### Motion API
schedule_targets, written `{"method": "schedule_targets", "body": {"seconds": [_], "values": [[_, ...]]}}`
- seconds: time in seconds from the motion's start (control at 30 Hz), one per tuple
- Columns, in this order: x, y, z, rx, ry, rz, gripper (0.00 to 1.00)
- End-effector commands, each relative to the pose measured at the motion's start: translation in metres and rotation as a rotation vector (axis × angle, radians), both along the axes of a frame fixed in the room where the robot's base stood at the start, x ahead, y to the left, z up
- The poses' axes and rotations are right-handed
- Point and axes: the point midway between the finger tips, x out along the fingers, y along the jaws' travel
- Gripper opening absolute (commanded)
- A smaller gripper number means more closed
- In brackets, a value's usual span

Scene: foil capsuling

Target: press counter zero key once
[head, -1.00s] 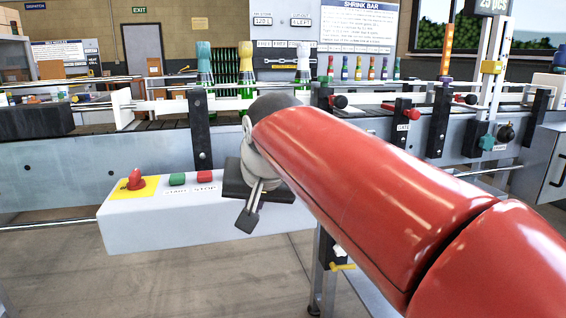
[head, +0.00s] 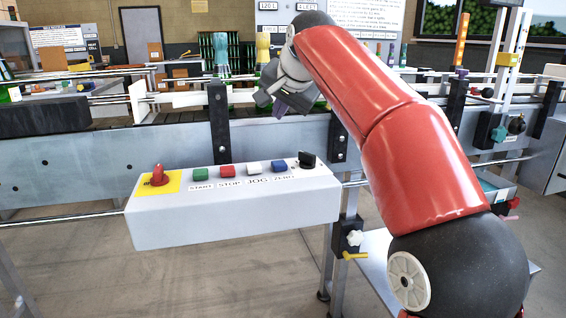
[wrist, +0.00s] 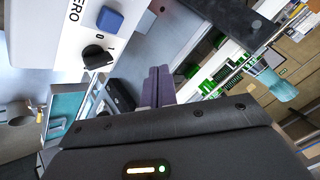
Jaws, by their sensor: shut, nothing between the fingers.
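The blue ZERO key (head: 279,166) sits near the right end of the top of the white control box (head: 235,222), with its label in front. In the wrist view the blue key (wrist: 110,20) shows at the upper left, beside the word ZERO. My gripper (head: 278,109) is raised above and behind the box, in front of the conveyor, apart from the key. In the wrist view its two purple fingers (wrist: 158,88) are together with nothing between them. The key's face is unobstructed in both views.
A black selector knob (head: 306,159) stands just right of the key. The white JOG (head: 253,167), red STOP (head: 227,171) and green START (head: 200,174) keys and a red emergency stop (head: 158,175) lie left. A dark conveyor post (head: 338,136) rises behind the box.

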Motion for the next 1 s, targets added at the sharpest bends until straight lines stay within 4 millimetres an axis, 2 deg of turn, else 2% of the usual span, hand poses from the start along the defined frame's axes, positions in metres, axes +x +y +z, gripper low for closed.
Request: {"method": "schedule_targets", "body": {"seconds": [0.27,0.37,0.6,0.8,1.0], "values": [[0.0,0.0,-0.01,-0.002,0.002,0.0,0.0],[-0.001,-0.001,-0.022,-0.003,0.002,0.0,0.0],[0.0,-0.001,-0.064,-0.001,0.0,0.0,0.0],[0.0,0.0,-0.081,-0.002,-0.001,0.0,0.0],[0.0,0.0,-0.088,-0.002,-0.001,0.001,0.0]]}}
